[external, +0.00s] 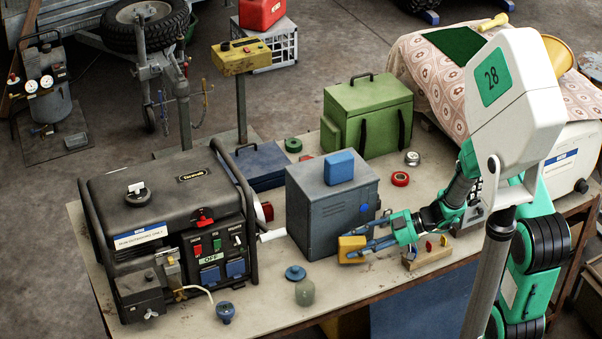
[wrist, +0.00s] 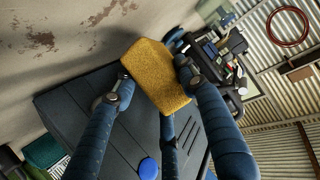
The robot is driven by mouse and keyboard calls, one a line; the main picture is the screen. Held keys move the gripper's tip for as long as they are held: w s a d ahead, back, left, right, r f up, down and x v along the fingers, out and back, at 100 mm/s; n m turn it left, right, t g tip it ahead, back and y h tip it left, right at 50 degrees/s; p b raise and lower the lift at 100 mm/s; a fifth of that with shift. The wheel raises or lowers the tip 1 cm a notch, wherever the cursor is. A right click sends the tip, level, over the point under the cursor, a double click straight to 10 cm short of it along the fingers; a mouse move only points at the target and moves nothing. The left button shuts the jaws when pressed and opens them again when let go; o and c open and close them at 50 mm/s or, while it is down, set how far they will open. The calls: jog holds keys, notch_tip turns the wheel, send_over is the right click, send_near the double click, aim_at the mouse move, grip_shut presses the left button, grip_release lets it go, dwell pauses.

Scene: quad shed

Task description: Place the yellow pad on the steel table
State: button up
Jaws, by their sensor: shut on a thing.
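My gripper (external: 360,245) has blue fingers and is shut on the yellow pad (external: 351,249). The pad is a small sponge-like block, held in front of the grey metal cabinet's right side. The steel table (external: 265,316) is the pale, worn bench top beneath. The pad appears to be above its front part; I cannot tell the exact gap.
The grey cabinet (external: 318,222) with a blue block (external: 339,166) on top stands close behind my gripper. A blue disc (external: 295,272), a grey-green knob (external: 305,293) and a wooden block with pegs (external: 428,256) are nearby. The generator (external: 165,225) fills the left.

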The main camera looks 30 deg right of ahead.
jog(key=shift+f, duration=1.2)
jog(key=shift+f+b, duration=0.2)
jog(key=shift+b, duration=0.3)
jog(key=o, duration=0.5)
jog(key=shift+r+p, duration=0.2)
jog(key=shift+p, duration=0.1)
jog(key=shift+d+r, duration=0.15)
jog(key=shift+d, duration=0.05)
jog(key=p+v, duration=0.1)
jog(key=v, duration=1)
jog(key=shift+s+d+p, duration=0.2)
jog(key=shift+s+p, duration=0.05)
jog(key=shift+p, duration=0.05)
